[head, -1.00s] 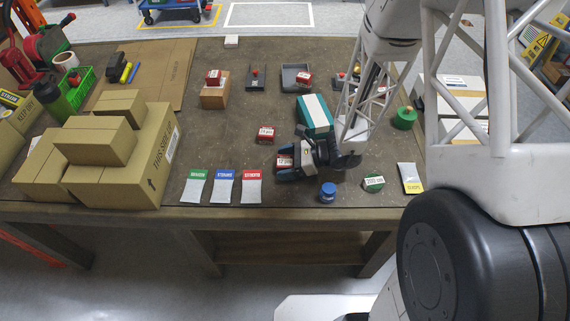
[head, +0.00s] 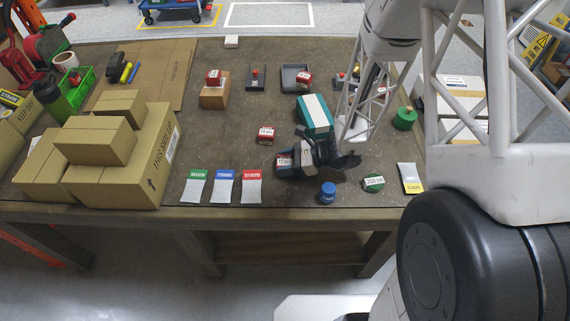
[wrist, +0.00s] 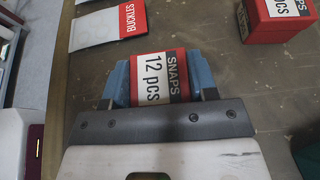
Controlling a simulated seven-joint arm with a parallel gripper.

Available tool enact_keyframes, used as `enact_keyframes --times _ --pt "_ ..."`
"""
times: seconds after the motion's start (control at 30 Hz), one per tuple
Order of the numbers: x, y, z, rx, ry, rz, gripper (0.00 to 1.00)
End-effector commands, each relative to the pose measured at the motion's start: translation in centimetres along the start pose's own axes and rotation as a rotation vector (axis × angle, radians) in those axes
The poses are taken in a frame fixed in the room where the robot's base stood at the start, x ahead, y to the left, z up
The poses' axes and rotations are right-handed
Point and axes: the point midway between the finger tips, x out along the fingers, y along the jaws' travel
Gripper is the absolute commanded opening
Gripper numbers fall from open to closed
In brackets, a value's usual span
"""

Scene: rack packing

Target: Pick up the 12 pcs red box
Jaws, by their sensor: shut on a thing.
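The red box with a white "SNAPS 12 pcs" label (wrist: 155,78) sits between the two blue fingers of my gripper (wrist: 160,80) in the wrist view. In the head view the box (head: 284,161) shows only in part, with the fingers and wrist covering the rest. My gripper (head: 287,164) is shut on it, low at the table's front middle. I cannot tell whether the box is clear of the table.
Another red box (head: 266,135) stands just behind, also in the wrist view (wrist: 276,18). Green, blue and red-topped packets (head: 224,187) lie to the left. A teal-and-white box (head: 315,115) stands behind.

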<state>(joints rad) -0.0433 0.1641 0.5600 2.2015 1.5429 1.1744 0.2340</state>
Motion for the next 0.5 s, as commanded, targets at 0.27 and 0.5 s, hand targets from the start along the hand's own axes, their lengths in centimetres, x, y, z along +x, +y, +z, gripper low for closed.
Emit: enact_keyframes --times 0.27,0.5 --pt "-0.1 0.0 0.1 -0.001 0.0 0.0 0.27" --pt "-0.5 -0.1 1.2 -0.002 0.0 -0.001 0.27"
